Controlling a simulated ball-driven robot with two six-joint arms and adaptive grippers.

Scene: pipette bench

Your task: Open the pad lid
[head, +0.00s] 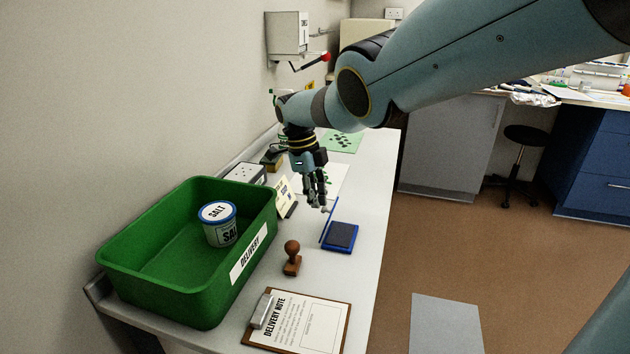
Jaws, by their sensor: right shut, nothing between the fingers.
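The ink pad (340,238) lies on the white bench right of the stamp, a small blue case with a dark pad face showing. Its thin blue lid (327,222) stands up along the pad's left side, so the case is open. My right gripper (323,206) reaches down from above, just behind and at the upper part of the lid. Its fingers are shut with nothing between them. I cannot tell whether the fingertips touch the lid. My left gripper is not in view.
A green delivery bin (130,260) holding a salt tub (221,226) stands at the left. A wooden stamp (292,260) and a clipboard with a delivery note (296,322) are in front. A small card (285,196) stands behind. The bench's right edge is close to the pad.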

